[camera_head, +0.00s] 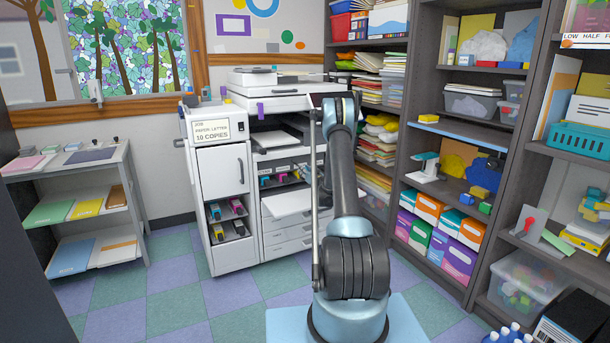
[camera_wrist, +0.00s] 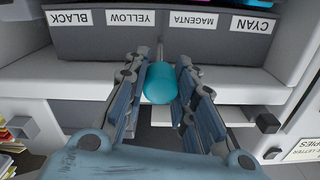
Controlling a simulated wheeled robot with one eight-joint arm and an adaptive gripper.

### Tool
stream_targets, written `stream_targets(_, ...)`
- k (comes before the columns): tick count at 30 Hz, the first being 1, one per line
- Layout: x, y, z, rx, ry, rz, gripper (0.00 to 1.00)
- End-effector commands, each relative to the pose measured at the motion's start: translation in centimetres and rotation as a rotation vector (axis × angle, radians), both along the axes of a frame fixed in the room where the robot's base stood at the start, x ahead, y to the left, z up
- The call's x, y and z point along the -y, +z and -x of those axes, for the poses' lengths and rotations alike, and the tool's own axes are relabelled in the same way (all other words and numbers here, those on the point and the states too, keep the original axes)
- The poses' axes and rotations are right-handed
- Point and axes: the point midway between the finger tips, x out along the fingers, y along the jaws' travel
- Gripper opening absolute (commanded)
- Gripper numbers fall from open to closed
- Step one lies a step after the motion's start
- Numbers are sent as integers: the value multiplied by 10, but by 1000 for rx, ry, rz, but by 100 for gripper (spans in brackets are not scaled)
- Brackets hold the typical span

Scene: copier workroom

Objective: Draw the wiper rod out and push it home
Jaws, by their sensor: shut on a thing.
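The wiper rod shows in the wrist view as a teal round knob (camera_wrist: 158,84) on a thin grey rod (camera_wrist: 160,52). The rod runs to the grey panel (camera_wrist: 105,45) labelled black, yellow, magenta and cyan, between the yellow and magenta labels. The labels are upside down in this view. My gripper (camera_wrist: 160,78) is shut on the knob, one finger on each side. How far the rod stands out of the panel is hard to tell. In the head view the copier (camera_head: 290,100) has its front open, and my arm hides the gripper and the rod.
A white cabinet (camera_head: 228,160) with a "10 copies" sign stands left of the copier. A white tray or flap (camera_head: 287,203) juts out below the cartridge bay. Loaded shelves (camera_head: 455,130) line the right side. A low grey shelf (camera_head: 135,195) stands left. Floor between is clear.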

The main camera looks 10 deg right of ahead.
Motion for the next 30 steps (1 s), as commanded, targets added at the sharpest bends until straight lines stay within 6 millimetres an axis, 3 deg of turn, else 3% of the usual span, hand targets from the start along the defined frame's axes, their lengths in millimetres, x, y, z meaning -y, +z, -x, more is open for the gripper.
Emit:
stream_targets(9, -21, -1, -69, 0, -1, 0, 0)
stream_targets(13, -28, -1, -91, 0, -2, 0, 0)
stream_targets(18, -31, 0, -103, 0, -3, 0, 0)
stream_targets(27, -31, 0, -104, 0, -4, 0, 0)
stream_targets(28, -31, 0, -104, 0, -4, 0, 29)
stream_targets(30, -31, 0, -104, 0, -4, 0, 45)
